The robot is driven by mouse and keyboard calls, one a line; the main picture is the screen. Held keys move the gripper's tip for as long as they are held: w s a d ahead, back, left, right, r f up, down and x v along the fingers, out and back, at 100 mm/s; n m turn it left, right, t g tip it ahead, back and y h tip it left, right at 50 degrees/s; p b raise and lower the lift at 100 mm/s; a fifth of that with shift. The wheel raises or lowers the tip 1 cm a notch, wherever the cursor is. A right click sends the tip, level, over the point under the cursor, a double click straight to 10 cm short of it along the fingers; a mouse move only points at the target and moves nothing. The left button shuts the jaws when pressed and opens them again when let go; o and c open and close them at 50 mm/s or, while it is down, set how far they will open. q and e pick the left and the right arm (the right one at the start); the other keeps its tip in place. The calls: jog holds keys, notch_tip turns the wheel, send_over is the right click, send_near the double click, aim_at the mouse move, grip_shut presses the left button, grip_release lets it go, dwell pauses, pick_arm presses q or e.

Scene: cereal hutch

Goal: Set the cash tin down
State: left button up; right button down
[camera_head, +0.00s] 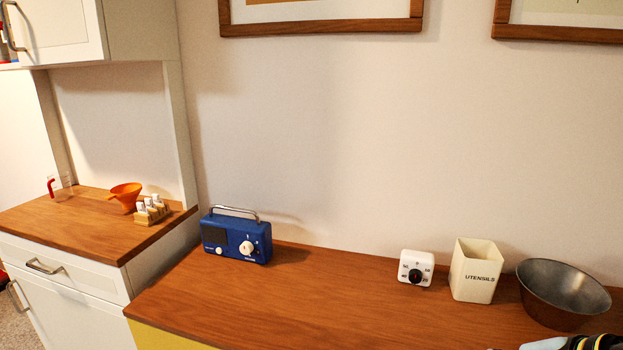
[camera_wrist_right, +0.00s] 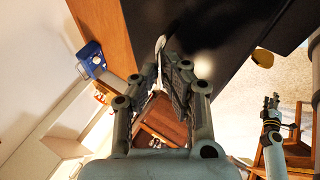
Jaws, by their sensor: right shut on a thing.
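A large glossy black surface (camera_wrist_right: 215,25) fills the upper middle of the right wrist view, right beyond my fingers. It looks like the cash tin, though its full outline is cut off. My right gripper (camera_wrist_right: 168,58) is shut, with a thin pale strip between its fingertips that may be the tin's handle. I cannot tell whether the tin touches anything below. In the head view no tin shows. What looks like my left gripper (camera_wrist_right: 271,104) is small at the right of the wrist view; its jaw opening is unclear.
On the wooden counter (camera_head: 330,300) stand a blue radio (camera_head: 237,238), a white timer (camera_head: 415,268), a utensils holder (camera_head: 474,272) and a metal bowl (camera_head: 560,293). The counter between radio and timer is clear. An orange funnel (camera_head: 125,194) and a small bottle rack (camera_head: 151,211) stand on the left cabinet.

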jog(key=shift+f+b, duration=0.7)
jog(key=shift+f, duration=0.1)
jog(key=f+b, duration=1.3)
jog(key=f, duration=0.1)
jog(key=shift+s+f+b, duration=0.15)
jog(key=shift+s+b, duration=0.05)
jog(key=shift+b, duration=0.1)
jog(key=shift+d, duration=0.1)
